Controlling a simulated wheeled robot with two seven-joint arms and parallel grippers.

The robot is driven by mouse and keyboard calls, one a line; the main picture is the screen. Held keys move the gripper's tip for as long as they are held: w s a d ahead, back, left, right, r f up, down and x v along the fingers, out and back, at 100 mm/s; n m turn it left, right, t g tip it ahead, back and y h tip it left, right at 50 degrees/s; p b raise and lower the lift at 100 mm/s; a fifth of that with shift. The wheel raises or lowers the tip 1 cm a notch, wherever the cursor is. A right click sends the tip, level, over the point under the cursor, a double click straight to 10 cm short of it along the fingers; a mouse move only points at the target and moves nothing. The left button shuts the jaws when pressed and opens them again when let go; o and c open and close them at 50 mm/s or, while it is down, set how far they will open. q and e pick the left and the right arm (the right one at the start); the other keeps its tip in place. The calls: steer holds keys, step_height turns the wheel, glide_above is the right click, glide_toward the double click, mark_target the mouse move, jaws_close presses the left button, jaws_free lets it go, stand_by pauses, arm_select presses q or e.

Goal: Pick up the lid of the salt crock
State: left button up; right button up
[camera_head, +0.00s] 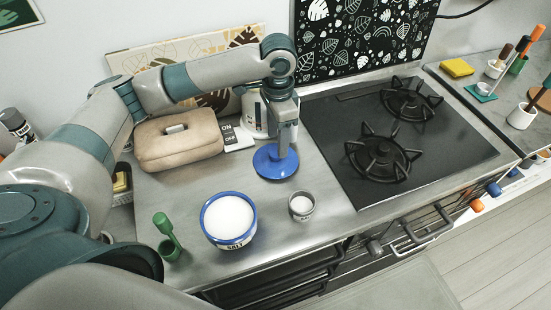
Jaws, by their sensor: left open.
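The blue lid (266,173) of the salt crock lies flat on the steel counter, behind and to the right of the crock. The salt crock (228,240) is blue and white with a SALT label, stands uncovered and is full of white salt. My left gripper (282,153) points down right over the lid, with its fingers at the lid's middle. It is open. Its fingers hide the lid's centre, and I cannot tell whether they touch it. My right gripper is not in view.
A beige bag (178,144) and a white container (252,115) stand behind. A black gas hob (432,141) is at the right.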

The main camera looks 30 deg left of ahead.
mark_target(276, 152)
arm_select(q)
steer(key=shift+f, duration=0.15)
steer(key=shift+a+f, duration=0.1)
steer(key=shift+f, duration=0.15)
steer(key=f, duration=0.1)
steer(key=f+p, duration=0.1)
steer(key=f, duration=0.2)
steer(key=shift+w+a+p, duration=0.1)
steer(key=shift+a+p, duration=0.2)
steer(key=shift+p, duration=0.1)
steer(key=shift+f, duration=0.2)
steer(key=shift+c, duration=0.6)
jaws_close()
steer(key=shift+r, duration=0.15)
